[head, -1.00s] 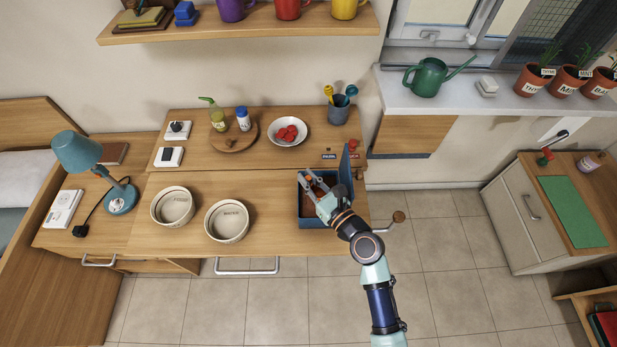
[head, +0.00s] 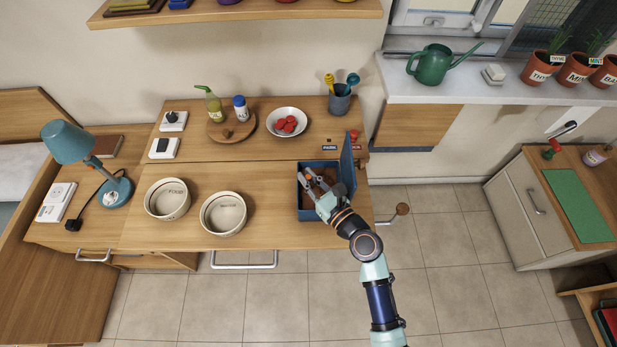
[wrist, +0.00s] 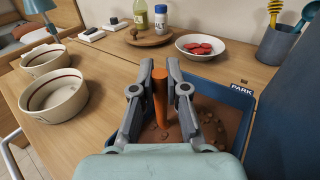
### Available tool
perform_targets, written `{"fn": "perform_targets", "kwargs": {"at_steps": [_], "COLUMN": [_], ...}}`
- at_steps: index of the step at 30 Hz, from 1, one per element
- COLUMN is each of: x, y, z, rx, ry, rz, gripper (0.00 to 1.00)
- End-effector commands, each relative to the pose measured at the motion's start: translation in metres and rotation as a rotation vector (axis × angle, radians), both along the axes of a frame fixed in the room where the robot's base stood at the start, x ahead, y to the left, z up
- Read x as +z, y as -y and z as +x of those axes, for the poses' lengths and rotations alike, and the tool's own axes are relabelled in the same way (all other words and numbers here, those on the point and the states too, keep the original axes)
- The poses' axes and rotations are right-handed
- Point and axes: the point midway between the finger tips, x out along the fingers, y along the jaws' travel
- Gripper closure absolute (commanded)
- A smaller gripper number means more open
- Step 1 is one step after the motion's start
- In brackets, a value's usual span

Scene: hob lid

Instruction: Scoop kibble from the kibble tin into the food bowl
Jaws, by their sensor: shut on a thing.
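The kibble tin (head: 308,213) is an open blue box at the right end of the table, its lid standing up on the right. Brown kibble (wrist: 232,122) lies inside, seen in the wrist view. My gripper (wrist: 160,70) is over the tin, its fingers shut on an upright orange handle (wrist: 160,95), apparently the scoop's. The scoop's lower end is hidden, so I cannot tell whether it holds kibble. Two empty cream bowls stand left of the tin: a left bowl (head: 167,212) and a right bowl (head: 223,229).
Behind the tin are a plate of red pieces (head: 287,113), a round board (head: 217,135) with two bottles, and a utensil cup (head: 339,104). The tabletop between the right bowl and the tin is clear. A blue lamp (head: 70,143) stands far left.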

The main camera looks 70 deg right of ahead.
Motion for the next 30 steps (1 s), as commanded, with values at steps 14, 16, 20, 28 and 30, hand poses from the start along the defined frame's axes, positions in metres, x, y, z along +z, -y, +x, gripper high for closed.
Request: {"fn": "perform_targets", "kwargs": {"at_steps": [14,16,20,28,30], "x": [0.043,0.05,0.064,0.094,0.101], "y": [0.0,0.0,0.0,0.0,0.0], "z": [0.0,0.0,0.0,0.0,0.0], "rx": [0.0,0.0,-0.001,0.0,0.0], "ry": [0.001,0.001,0.0,0.0,0.001], "rz": [-0.001,-0.001,0.0,0.0,0.001], "gripper": [1.0,1.0,1.0,1.0,1.0]}}
